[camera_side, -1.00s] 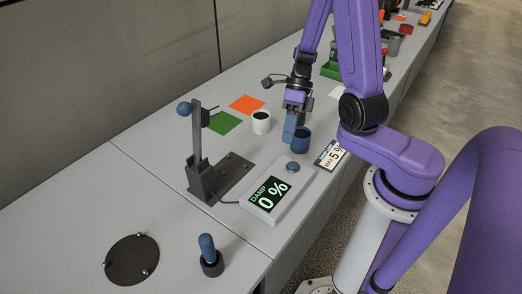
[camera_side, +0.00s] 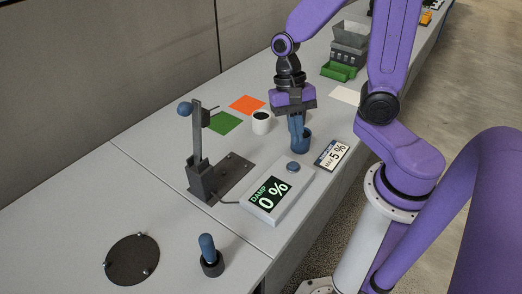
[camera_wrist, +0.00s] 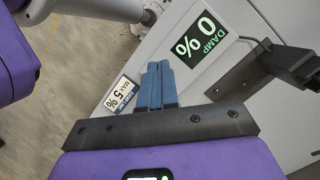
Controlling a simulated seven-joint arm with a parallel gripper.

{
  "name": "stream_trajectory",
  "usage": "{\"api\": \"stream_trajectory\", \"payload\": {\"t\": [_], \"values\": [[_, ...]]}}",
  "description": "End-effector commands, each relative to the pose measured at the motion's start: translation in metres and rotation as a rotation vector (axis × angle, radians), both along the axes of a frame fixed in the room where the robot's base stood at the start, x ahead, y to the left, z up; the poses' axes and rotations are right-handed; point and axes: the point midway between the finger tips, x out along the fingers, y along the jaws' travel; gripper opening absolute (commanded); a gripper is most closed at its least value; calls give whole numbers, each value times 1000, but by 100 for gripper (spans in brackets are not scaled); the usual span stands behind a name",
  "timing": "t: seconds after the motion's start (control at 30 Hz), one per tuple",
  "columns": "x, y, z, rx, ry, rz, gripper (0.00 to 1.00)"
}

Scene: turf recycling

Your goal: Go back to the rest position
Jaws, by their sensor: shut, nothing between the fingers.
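My gripper (camera_side: 297,139) points down over the middle of the bench in the side view. Its blue fingers are together and empty. In the wrist view my gripper's fingers (camera_wrist: 155,68) are side by side with no gap, and the blue cup cannot be made out there.
The damp meter (camera_side: 278,194) reads 0 %, close in front of my gripper. A "MAX 5 %" sign (camera_side: 333,154) lies to the right. A white cup (camera_side: 261,123) and dark post stand (camera_side: 200,165) are to the left.

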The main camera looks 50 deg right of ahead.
Motion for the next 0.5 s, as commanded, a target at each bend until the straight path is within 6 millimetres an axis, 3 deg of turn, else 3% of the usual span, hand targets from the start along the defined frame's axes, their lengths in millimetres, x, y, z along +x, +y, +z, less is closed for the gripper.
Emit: {"api": "stream_trajectory", "payload": {"t": [0.5], "values": [[-49, 17, 27, 109, -215, 1032, 0]]}}
